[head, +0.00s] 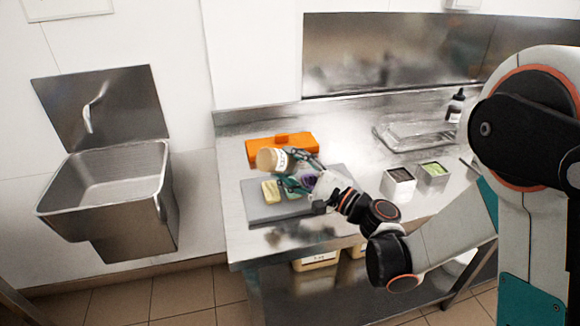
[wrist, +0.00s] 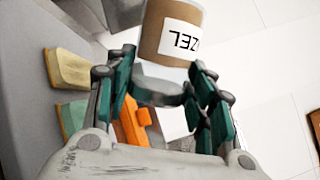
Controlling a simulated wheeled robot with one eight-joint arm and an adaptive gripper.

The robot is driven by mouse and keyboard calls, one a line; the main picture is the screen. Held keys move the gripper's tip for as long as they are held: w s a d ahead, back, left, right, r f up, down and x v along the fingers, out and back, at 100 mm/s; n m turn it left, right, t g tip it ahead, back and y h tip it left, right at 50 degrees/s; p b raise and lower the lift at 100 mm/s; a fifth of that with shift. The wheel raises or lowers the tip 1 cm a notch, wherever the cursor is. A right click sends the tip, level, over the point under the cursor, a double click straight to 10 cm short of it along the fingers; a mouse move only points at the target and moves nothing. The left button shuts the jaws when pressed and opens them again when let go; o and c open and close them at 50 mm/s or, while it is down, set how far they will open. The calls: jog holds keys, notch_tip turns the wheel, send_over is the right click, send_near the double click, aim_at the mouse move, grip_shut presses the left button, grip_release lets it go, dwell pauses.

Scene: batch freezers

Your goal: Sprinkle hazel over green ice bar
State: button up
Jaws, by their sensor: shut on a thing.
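My gripper (head: 293,168) is shut on the hazel jar (head: 268,160), a brown jar with a white label. In the wrist view the jar (wrist: 172,38) is between the teal fingers (wrist: 162,80), and part of its label lettering shows, upside down. The jar is tilted and held above the grey board (head: 262,213). The green ice bar (wrist: 72,115) lies beside a yellow bar (wrist: 70,70); in the head view the yellow bar (head: 270,191) is clear and the green bar (head: 293,193) is partly hidden by my gripper. I see no sprinkles on the visible green surface.
An orange tray (head: 256,148) lies behind the board. Two metal containers, one with dark contents (head: 399,183) and one with green (head: 433,173), stand to the right. A clear tray (head: 400,135) and a dark bottle (head: 456,105) are at the back right. A sink (head: 108,190) is left.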

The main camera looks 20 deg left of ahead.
jog(key=shift+r+p, duration=0.35)
jog(key=shift+r, duration=0.5)
jog(key=shift+f+b, duration=0.85)
jog(key=shift+f, duration=0.05)
jog(key=shift+r+p, duration=0.55)
jog(key=shift+r, duration=0.35)
jog(key=shift+f+b, duration=0.55)
jog(key=shift+f, duration=0.35)
jog(key=n+p, duration=0.1)
jog(key=n, duration=0.2)
jog(key=shift+r+g+h, duration=0.15)
jog(key=shift+g+h, duration=0.15)
jog(key=shift+n, duration=0.7)
